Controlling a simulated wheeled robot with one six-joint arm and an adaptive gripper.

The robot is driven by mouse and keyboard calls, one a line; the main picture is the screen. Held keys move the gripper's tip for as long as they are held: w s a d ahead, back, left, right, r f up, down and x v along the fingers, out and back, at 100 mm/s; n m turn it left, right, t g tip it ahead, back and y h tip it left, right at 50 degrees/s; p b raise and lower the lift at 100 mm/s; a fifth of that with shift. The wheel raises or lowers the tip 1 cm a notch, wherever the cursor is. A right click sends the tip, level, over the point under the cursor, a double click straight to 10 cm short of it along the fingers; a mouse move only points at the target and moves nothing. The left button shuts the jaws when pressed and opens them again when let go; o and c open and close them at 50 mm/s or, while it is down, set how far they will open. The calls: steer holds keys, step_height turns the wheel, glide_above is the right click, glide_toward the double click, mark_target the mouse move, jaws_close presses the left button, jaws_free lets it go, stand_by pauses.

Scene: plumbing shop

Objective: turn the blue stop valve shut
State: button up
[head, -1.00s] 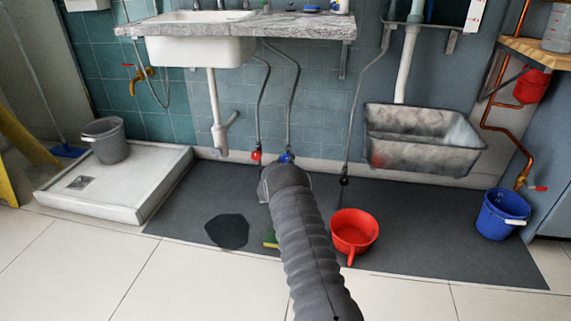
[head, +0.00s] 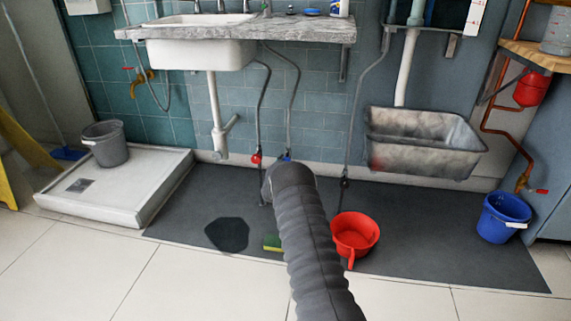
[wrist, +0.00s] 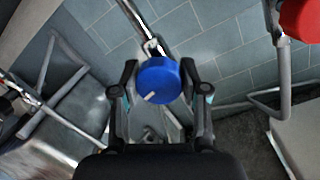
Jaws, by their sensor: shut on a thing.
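The blue stop valve (wrist: 158,80) shows in the wrist view as a round blue knob with a white mark pointing to the lower left. It sits on a metal pipe in front of the tiled wall. My gripper (wrist: 160,88) has one finger on each side of the knob and is shut on it. In the head view only a sliver of the blue valve (head: 286,156) shows above the end of my arm, which hides the rest and the fingers.
A red valve (head: 256,158) is close by on the left, also at the right edge of the wrist view. A red pan (head: 354,234), a green-yellow sponge (head: 272,242) and a dark puddle (head: 228,234) lie on the grey mat. A metal sink (head: 425,155) hangs at right.

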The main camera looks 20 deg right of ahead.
steer(key=shift+m, duration=1.4)
steer(key=o, duration=1.2)
steer(key=shift+c, duration=0.2)
steer(key=v, duration=1.2)
